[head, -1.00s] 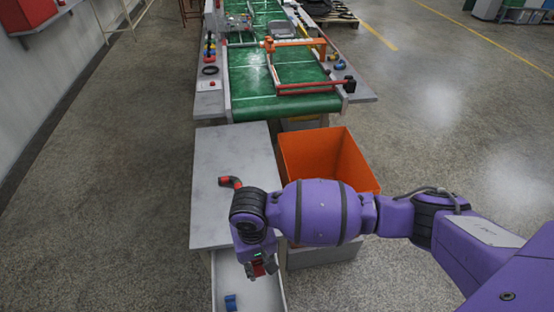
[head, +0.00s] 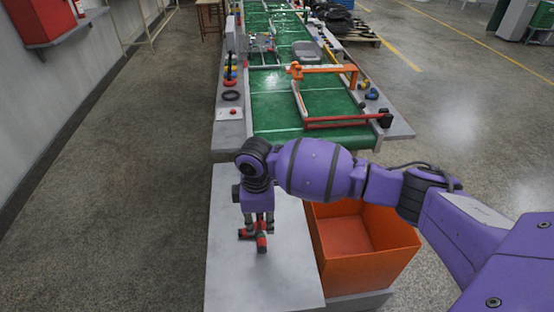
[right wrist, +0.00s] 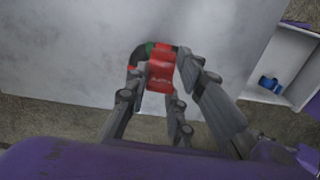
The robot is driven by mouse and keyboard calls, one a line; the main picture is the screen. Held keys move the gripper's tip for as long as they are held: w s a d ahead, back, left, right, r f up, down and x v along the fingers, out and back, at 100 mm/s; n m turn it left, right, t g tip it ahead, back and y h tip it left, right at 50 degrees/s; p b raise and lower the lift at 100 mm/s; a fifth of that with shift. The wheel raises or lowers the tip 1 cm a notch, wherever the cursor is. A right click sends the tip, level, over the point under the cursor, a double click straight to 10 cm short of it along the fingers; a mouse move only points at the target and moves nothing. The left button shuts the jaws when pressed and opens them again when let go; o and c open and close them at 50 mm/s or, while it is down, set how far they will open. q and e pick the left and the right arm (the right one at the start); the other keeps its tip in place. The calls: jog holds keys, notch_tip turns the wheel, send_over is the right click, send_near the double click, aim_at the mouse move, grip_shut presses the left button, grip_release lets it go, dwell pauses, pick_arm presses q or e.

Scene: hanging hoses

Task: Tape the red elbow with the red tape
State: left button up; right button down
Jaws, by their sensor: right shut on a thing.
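My right gripper (head: 260,228) points down over the grey table top, at the red elbow. In the right wrist view its fingers (right wrist: 160,85) are shut on the red tape (right wrist: 161,76), a red roll. The red elbow (head: 246,233) lies on the table below the fingers, a dark curved pipe with red ends. In the right wrist view its dark bend and a red end (right wrist: 131,69) show behind the tape. The tape overlaps the elbow in view; I cannot tell whether they touch. My left gripper is not in view.
The grey table (head: 240,285) is otherwise clear. An orange bin (head: 365,245) stands on its right. A green conveyor (head: 285,100) lies beyond, with an orange and red frame (head: 345,120) on it. A blue roll (right wrist: 270,84) lies in the open drawer (right wrist: 288,60).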

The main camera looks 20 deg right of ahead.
jog(key=shift+s+r, duration=0.1)
jog(key=shift+r, duration=0.05)
jog(key=shift+a, duration=0.1)
jog(key=shift+f, duration=1.65)
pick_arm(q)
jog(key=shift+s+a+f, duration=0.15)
pick_arm(e)
jog(key=shift+f, duration=0.35)
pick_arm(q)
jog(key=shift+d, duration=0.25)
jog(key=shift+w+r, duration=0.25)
pick_arm(e)
jog(key=shift+f, duration=0.1)
